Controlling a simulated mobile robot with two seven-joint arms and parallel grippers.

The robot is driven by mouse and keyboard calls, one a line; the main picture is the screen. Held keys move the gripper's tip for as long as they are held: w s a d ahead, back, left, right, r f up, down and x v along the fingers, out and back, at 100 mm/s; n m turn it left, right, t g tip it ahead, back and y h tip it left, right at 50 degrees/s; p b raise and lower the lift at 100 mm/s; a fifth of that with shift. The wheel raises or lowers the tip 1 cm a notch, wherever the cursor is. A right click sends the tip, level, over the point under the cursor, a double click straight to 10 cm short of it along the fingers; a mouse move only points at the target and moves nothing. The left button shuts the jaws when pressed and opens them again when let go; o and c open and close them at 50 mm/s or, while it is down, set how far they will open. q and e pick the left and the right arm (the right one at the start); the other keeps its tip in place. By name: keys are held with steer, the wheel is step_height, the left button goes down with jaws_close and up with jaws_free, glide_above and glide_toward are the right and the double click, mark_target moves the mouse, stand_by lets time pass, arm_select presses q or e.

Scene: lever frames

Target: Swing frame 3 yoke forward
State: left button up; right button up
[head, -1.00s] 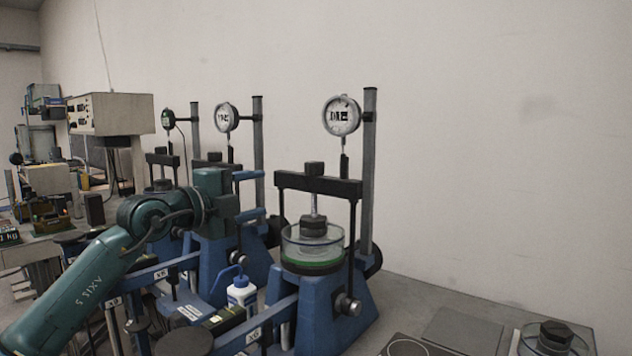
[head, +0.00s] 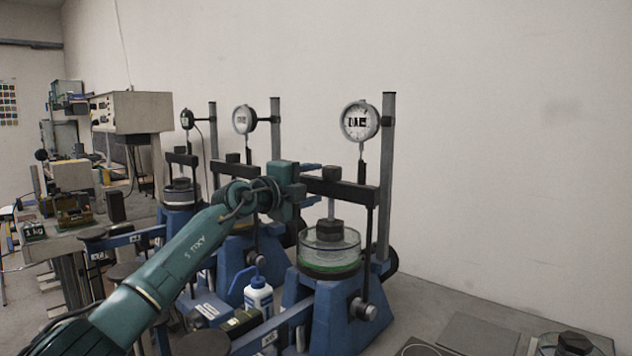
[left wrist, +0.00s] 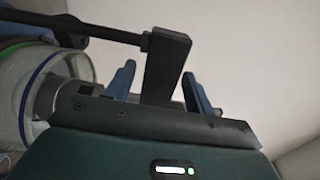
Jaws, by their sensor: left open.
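The nearest lever frame (head: 335,308) is blue. Its dark yoke has a crossbar (head: 345,190) on top and a side rod (head: 370,235), standing about upright around a clear cell (head: 330,246). I cannot read which frame is number 3. My left gripper (head: 310,181) is at the left end of this crossbar. In the left wrist view, the open blue fingers (left wrist: 158,72) lie on either side of the dark yoke block (left wrist: 166,58), with gaps showing. In the head view the fingers are partly hidden. My right gripper is not in view.
Two similar frames with dial gauges (head: 244,119) stand behind to the left. A nearer gauge (head: 360,121) hangs on a post above the yoke. A white bottle (head: 258,298) stands beside the frame's base. Dark plates (head: 480,335) lie on the bench at right.

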arm_select(q)
steer(key=shift+x, duration=0.8)
jaws_close()
